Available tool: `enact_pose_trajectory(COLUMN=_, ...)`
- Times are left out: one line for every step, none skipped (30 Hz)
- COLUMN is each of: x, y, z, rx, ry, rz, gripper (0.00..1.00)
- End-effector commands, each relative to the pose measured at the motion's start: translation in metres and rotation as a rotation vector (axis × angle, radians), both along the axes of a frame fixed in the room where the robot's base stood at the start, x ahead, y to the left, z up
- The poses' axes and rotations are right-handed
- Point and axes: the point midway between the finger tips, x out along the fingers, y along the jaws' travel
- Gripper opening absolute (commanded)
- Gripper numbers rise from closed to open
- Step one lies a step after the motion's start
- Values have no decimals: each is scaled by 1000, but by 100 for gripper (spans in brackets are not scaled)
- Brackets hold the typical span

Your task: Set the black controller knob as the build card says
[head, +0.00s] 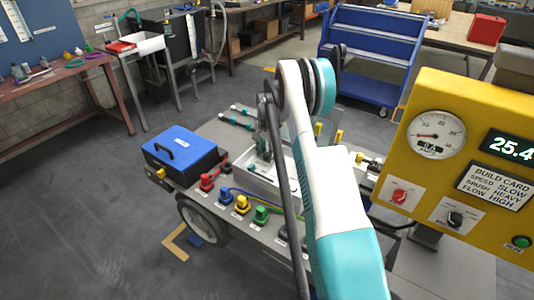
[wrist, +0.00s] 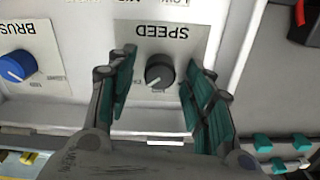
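The black controller knob (wrist: 159,72) sits on a pale panel (wrist: 213,20) under an upside-down SPEED label (wrist: 163,31). A small light mark shows near its lower left edge; the setting words around it are too small to read. My gripper (wrist: 158,95) is open, with one teal-padded finger on each side of the knob and gaps between. In the head view my gripper (head: 265,140) is over the light box on the cart, and my arm partly hides it. The build card (head: 492,186) reads SPEED SLOW, BRUSH HEAVY, FLOW HIGH.
A blue knob (wrist: 15,66) with a BRUSH label is left of the black one. A blue case (head: 180,150) and several coloured parts, including a green one (head: 261,214), are on the cart (head: 222,222). A yellow panel (head: 468,100) with a gauge stands at right.

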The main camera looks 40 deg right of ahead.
Motion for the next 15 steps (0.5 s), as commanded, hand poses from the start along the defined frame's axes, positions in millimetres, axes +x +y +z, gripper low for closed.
enact_pose_trajectory(x=0, y=0, z=0, rx=0, ry=0, rz=0, gripper=34)
enact_pose_trajectory(x=0, y=0, z=0, rx=0, ry=0, rz=0, gripper=27)
enact_pose_trajectory(x=0, y=0, z=0, rx=0, ry=0, rz=0, gripper=18)
enact_pose_trajectory(x=0, y=0, z=0, rx=0, ry=0, rz=0, gripper=11)
enact_pose_trajectory(x=0, y=0, z=0, rx=0, ry=0, rz=0, gripper=5)
enact_pose_trajectory(x=0, y=0, z=0, rx=0, ry=0, rz=0, gripper=3)
enact_pose_trajectory(x=0, y=0, z=0, rx=0, ry=0, rz=0, gripper=3)
enact_pose_trajectory(x=0, y=0, z=0, rx=0, ry=0, rz=0, gripper=3)
enact_pose_trajectory(x=0, y=0, z=0, rx=0, ry=0, rz=0, gripper=3)
enact_pose_trajectory(x=0, y=0, z=0, rx=0, ry=0, rz=1, gripper=3)
enact_pose_trajectory(x=0, y=0, z=0, rx=0, ry=0, rz=2, gripper=3)
enact_pose_trajectory(x=0, y=0, z=0, rx=0, ry=0, rz=5, gripper=3)
enact_pose_trajectory(x=0, y=0, z=0, rx=0, ry=0, rz=9, gripper=3)
enact_pose_trajectory(x=0, y=0, z=0, rx=0, ry=0, rz=13, gripper=3)
enact_pose_trajectory(x=0, y=0, z=0, rx=0, ry=0, rz=21, gripper=3)
